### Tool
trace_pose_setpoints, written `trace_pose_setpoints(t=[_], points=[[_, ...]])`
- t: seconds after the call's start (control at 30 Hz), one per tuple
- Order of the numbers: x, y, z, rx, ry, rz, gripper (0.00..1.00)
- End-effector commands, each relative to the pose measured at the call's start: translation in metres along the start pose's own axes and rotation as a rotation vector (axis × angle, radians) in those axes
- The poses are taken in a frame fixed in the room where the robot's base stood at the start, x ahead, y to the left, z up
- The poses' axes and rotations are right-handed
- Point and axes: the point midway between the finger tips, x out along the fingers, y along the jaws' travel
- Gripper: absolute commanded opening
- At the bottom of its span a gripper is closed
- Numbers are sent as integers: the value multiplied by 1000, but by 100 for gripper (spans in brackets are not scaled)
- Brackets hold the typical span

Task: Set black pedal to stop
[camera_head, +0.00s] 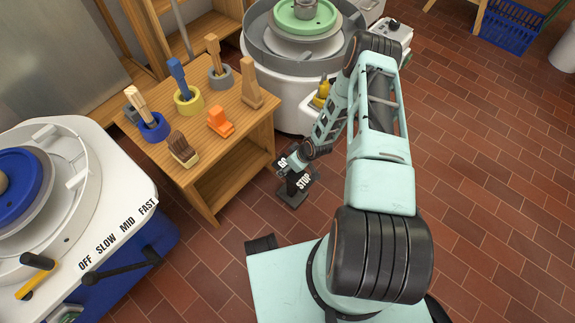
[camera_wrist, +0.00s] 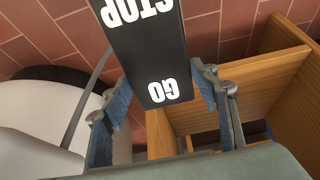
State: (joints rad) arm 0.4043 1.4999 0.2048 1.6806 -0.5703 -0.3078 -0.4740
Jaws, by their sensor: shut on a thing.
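The black pedal (camera_head: 304,187) stands low over the brick floor, with white GO and STOP labels. Its STOP end is nearer me and its GO end is by the wooden shelf. My gripper (camera_head: 291,161) is at the GO end and covers part of it. In the wrist view the pedal (camera_wrist: 147,48) comes in from the top, with GO nearest the camera. The blue-grey fingers of my gripper (camera_wrist: 160,78) lie on both sides of the GO end, shut on it. I cannot tell exactly how far the pedal is tilted.
A wooden shelf (camera_head: 212,185) with tools in coloured holders stands left of the pedal. A pottery wheel (camera_head: 258,90) is behind it. Another wheel (camera_head: 110,185) with a speed lever is at the left.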

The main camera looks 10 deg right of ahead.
Motion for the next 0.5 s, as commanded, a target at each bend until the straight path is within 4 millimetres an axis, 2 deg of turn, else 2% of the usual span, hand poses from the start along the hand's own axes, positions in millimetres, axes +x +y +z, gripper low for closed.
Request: trace_pose_setpoints(t=[0.3,0.33,0.47,0.5], points=[[0,0,0,0,4,0,11],[0,0,0,0,4,0,58],[0,0,0,0,3,0,72],[0,0,0,0,3,0,72]])
